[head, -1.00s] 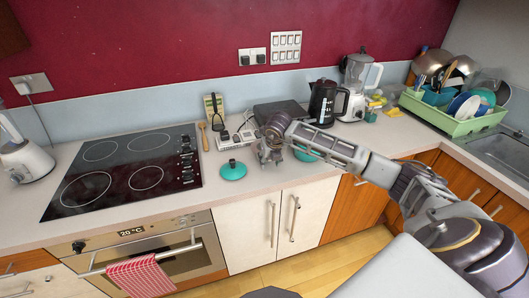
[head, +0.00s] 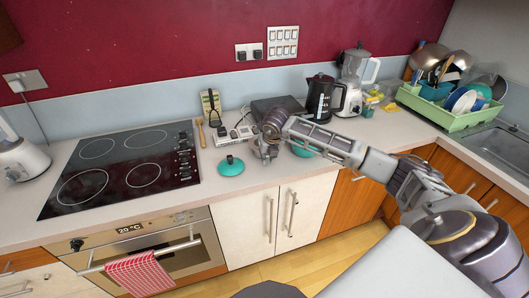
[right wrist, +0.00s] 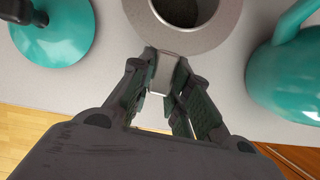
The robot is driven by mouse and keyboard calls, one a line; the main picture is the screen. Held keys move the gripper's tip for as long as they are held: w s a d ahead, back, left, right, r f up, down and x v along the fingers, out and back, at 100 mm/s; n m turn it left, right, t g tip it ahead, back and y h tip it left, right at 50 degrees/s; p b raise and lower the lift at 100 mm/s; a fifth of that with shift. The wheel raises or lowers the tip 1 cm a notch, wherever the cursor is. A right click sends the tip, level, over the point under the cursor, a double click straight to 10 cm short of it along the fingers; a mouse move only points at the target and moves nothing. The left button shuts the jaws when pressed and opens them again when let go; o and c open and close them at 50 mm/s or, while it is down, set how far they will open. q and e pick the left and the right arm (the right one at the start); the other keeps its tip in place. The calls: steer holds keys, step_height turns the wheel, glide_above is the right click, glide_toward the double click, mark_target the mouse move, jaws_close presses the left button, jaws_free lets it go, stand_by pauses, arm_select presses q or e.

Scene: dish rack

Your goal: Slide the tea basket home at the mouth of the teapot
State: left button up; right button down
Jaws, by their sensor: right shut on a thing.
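In the right wrist view my right gripper (right wrist: 163,88) is shut on the pale tab of the grey tea basket (right wrist: 224,30). The basket's wide round rim and dark hollow show at the top edge, cut off by the frame. The teal teapot (right wrist: 290,82) is to the right of the basket, apart from it, and only partly in frame; its mouth is not visible. In the head view my right gripper (head: 266,150) is above the counter, and the teapot (head: 303,152) is mostly hidden behind my arm. My left gripper is not in view.
A teal lid with a dark knob (head: 231,166) lies on the counter left of my gripper. Behind stand a black kettle (head: 321,98) and a blender (head: 355,80). The hob (head: 125,170) is at left, a green dish rack (head: 450,118) at right.

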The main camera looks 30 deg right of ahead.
steer(key=shift+r, duration=0.15)
step_height(320, 180, up, 8)
steer(key=shift+r+b, duration=0.25)
steer(key=shift+b, duration=0.4)
steer(key=shift+r, duration=0.6)
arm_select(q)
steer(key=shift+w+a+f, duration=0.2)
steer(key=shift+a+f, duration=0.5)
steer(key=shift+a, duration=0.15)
